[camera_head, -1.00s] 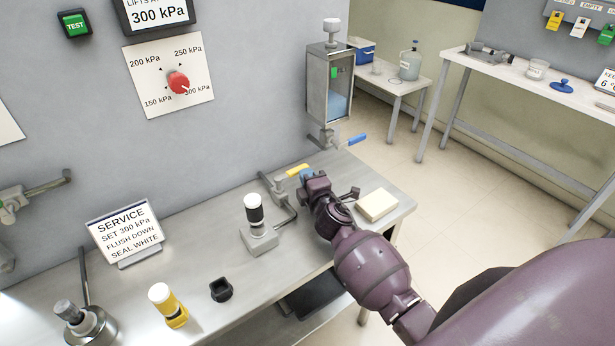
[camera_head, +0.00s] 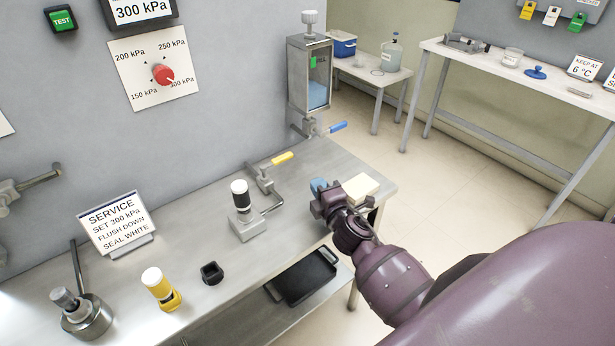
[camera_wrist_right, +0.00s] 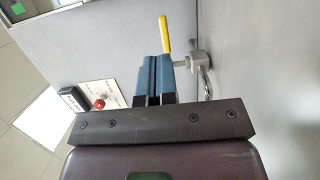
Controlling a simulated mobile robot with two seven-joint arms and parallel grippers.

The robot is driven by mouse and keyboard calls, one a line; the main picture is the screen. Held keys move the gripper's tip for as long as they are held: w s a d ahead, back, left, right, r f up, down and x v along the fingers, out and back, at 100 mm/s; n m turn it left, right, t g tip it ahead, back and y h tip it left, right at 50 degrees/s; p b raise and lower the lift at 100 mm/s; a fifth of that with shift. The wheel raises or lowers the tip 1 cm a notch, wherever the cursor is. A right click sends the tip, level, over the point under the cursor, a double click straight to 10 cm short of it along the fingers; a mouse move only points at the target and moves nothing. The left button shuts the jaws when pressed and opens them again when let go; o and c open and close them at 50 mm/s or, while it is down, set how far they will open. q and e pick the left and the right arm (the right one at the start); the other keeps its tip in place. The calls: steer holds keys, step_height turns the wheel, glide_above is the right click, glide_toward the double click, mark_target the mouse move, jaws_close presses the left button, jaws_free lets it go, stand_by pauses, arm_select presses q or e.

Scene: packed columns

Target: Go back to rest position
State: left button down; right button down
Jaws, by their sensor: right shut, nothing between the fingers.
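My right gripper (camera_head: 320,187) is above the right part of the steel bench (camera_head: 195,230), just left of a cream block (camera_head: 359,188). Its blue fingers are together and empty; they also show in the right wrist view (camera_wrist_right: 153,80). The yellow-handled valve (camera_head: 280,160) is left of and beyond the gripper, apart from it. In the right wrist view its yellow handle (camera_wrist_right: 165,36) appears beyond the fingertips. My left gripper is in no view.
A white-capped black column (camera_head: 240,196) stands on a grey block. A yellow column (camera_head: 160,286), a black holder (camera_head: 211,273) and a service sign (camera_head: 117,224) are nearer left. A blue-handled valve (camera_head: 335,127) juts below the tank (camera_head: 310,75). A black tray (camera_head: 303,277) lies below the bench top.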

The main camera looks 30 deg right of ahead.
steer(key=shift+s+d, duration=0.1)
steer(key=shift+s, duration=1.25)
steer(key=shift+s+m, duration=0.15)
steer(key=shift+m, duration=0.15)
steer(key=s+m+g+h, duration=0.1)
steer(key=s+m+g, duration=0.1)
steer(key=s+m, duration=0.1)
steer(key=s+d+f+m+g+h, duration=0.1)
steer(key=m, duration=0.1)
steer(key=shift+s+h, duration=0.3)
steer(key=s+a+f+m+g+y, duration=0.15)
steer(key=s+a+m+g, duration=0.4)
steer(key=s, duration=0.55)
steer(key=s+a+f+m+g+y, duration=0.1)
steer(key=s+a+m+g+y, duration=0.35)
steer(key=s, duration=0.65)
steer(key=w+f+t, duration=0.6)
steer(key=w+f, duration=0.1)
steer(key=f, duration=0.2)
steer(key=shift+w+d+f+t+h, duration=0.3)
steer(key=shift+d+f+t+h, duration=0.05)
steer(key=shift+f+t+h, duration=0.05)
